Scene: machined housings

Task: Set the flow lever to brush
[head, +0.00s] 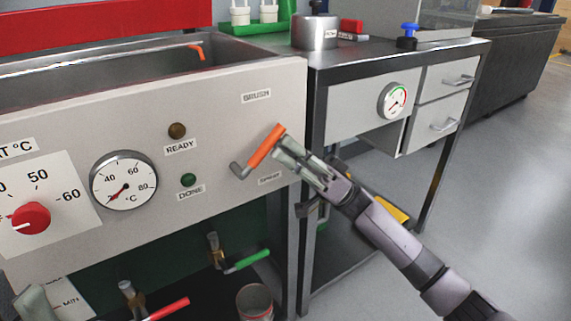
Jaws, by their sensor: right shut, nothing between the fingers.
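The flow lever (263,147) is on the grey front panel of the machine, with a grey pivot end at lower left and an orange handle slanting up to the right. The BRUSH label (256,96) is above it. A second, partly hidden label (269,180) is below it; I cannot read it surely. My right gripper (282,147) is shut with nothing between its fingers. Its fingertips are at the right side of the orange handle; I cannot tell whether they touch it. A grey-green piece at the lower left edge looks like my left gripper (35,302); its opening is not clear.
The panel also has a READY lamp (177,131), a DONE lamp (188,180), a gauge (124,181) and a red knob (31,217). Below are valves with a green handle (246,261) and a red handle (167,308). A bench (345,63) stands to the right.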

